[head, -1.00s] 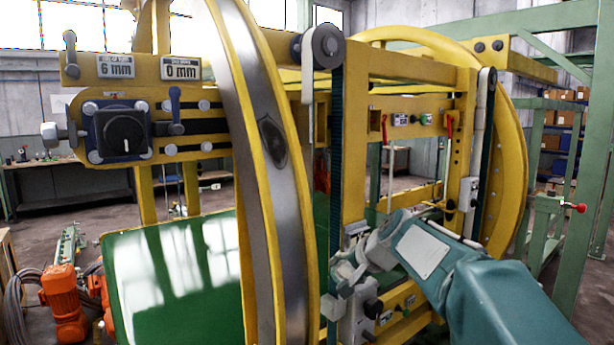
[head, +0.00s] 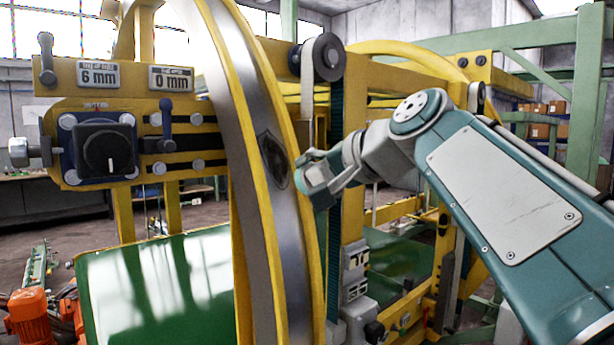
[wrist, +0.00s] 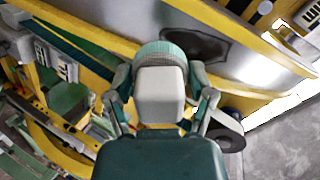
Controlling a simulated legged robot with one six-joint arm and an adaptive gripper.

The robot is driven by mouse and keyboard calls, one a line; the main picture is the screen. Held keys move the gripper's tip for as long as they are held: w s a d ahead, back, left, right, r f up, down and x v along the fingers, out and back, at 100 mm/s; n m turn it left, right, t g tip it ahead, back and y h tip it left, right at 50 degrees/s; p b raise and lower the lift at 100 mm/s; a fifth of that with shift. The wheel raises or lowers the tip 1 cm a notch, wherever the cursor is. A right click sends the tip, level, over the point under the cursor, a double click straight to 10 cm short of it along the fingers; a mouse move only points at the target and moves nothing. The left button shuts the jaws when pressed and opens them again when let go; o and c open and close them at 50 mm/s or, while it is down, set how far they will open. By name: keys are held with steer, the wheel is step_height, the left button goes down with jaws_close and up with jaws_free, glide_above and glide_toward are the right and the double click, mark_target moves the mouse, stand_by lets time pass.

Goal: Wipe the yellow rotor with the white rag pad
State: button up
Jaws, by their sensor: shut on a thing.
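The yellow rotor (head: 228,75) is a large upright ring with a bare metal band round its rim. A dark smudge (head: 273,162) lies on that band and also shows in the wrist view (wrist: 195,46). My gripper (head: 316,178) is just right of the smudge in the head view, close to the rotor's yellow edge. In the wrist view it is shut on the white rag pad (wrist: 160,96), a pale block with a teal rounded end, held between both fingers. The pad's end overlaps the rotor in that view, beside the smudge; I cannot tell whether they touch.
A control panel with a black knob (head: 107,149) stands left of the rotor. A grey roller (head: 323,57) and a dark belt sit close above and behind my gripper. A green sheet (head: 160,285) lies low at left. Yellow frame beams (head: 430,80) run behind my arm.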

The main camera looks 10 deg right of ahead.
mark_target(282, 191)
steer(key=shift+w+f, duration=0.4)
steer(key=shift+w, duration=0.35)
steer(key=x, duration=0.3)
steer(key=shift+a, duration=0.2)
steer(key=shift+a, duration=0.2)
steer(key=shift+w+a+f, duration=0.1)
steer(key=shift+a, duration=0.15)
steer(key=shift+w+f, duration=0.1)
steer(key=shift+w, duration=0.15)
steer(key=shift+w+a+f, duration=0.2)
steer(key=shift+w+a, duration=0.1)
steer(key=shift+w, duration=0.1)
